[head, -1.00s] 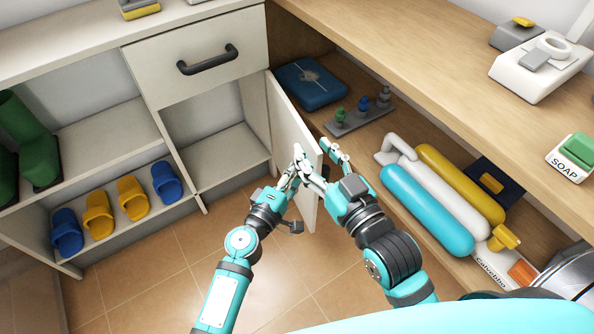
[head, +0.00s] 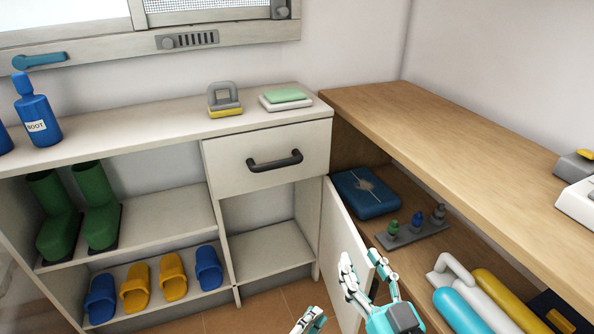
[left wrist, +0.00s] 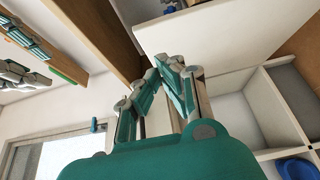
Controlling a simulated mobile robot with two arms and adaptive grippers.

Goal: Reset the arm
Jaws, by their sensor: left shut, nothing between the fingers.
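My left gripper (head: 312,316) is at the bottom edge of the head view, left of the cabinet door and apart from it. Most of its arm is out of frame. In the left wrist view its fingertips (left wrist: 168,68) meet, with nothing between them. My right gripper (head: 368,268) is at the open white cabinet door (head: 346,240). Its fingers are spread, one in front of the door's free edge and one on the far side. Contact with the door cannot be told.
A drawer (head: 268,155) with a dark handle sits above an empty compartment (head: 265,255). Slippers (head: 173,277) and green boots (head: 97,205) stand on the left shelves. A wooden counter (head: 450,130) runs along the right, with a blue case (head: 365,193) and cylinders (head: 490,300) below.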

